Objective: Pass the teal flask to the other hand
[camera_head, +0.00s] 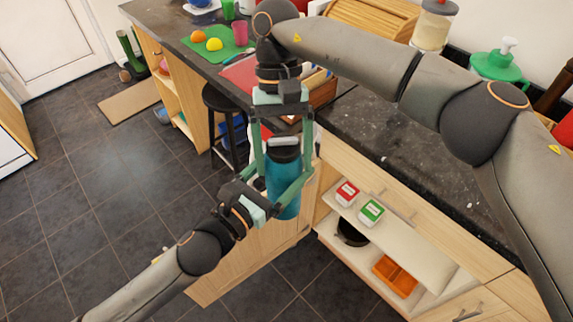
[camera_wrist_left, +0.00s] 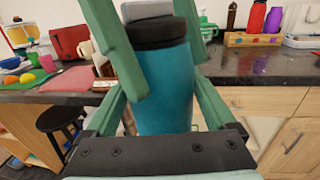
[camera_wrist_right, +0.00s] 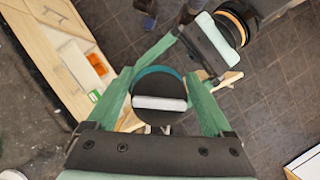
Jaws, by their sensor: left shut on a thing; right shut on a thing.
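The teal flask (camera_head: 283,180) with its black lid is upright in the air, in front of the counter corner. My right gripper (camera_head: 282,145) comes from above and is shut on the flask near its lid. My left gripper (camera_head: 283,192) comes from the lower left and is shut on the flask's body, below the right one. In the left wrist view the flask (camera_wrist_left: 165,90) stands between the left fingers. In the right wrist view the dark lid with a light bar (camera_wrist_right: 160,103) lies between the right fingers; most of the body is hidden.
The dark granite counter (camera_head: 400,150) runs to the right, above an open shelf (camera_head: 400,245) with a red box, a green box and an orange tray. A black stool (camera_head: 225,105) stands behind the flask. A green board (camera_head: 218,48) with fruit is at the back.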

